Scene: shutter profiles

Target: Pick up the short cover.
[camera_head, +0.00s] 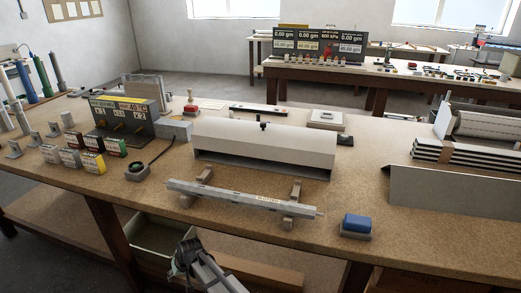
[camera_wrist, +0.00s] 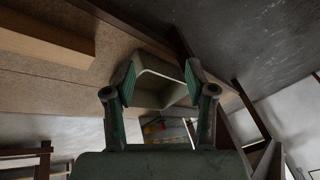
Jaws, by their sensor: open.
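A long cream cover (camera_head: 264,140) with a small black knob on top lies on the workbench at the centre, its open side facing me. A pale angled sheet-metal cover (camera_head: 450,203) sits at the right edge of the bench. I cannot tell for sure which one is called short. My gripper (camera_head: 188,252) is low in front of the bench edge, well apart from both covers. In the wrist view my gripper (camera_wrist: 158,82) has its two fingers spread with nothing between them. Neither cover can be made out in the wrist view.
A marked profile bar (camera_head: 240,197) lies on two supports in front of the cream cover. A blue block (camera_head: 356,224) stands right of it. Small boxes (camera_head: 72,158) and an instrument panel (camera_head: 122,118) fill the left. An open tray (camera_head: 165,236) sits below the bench edge.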

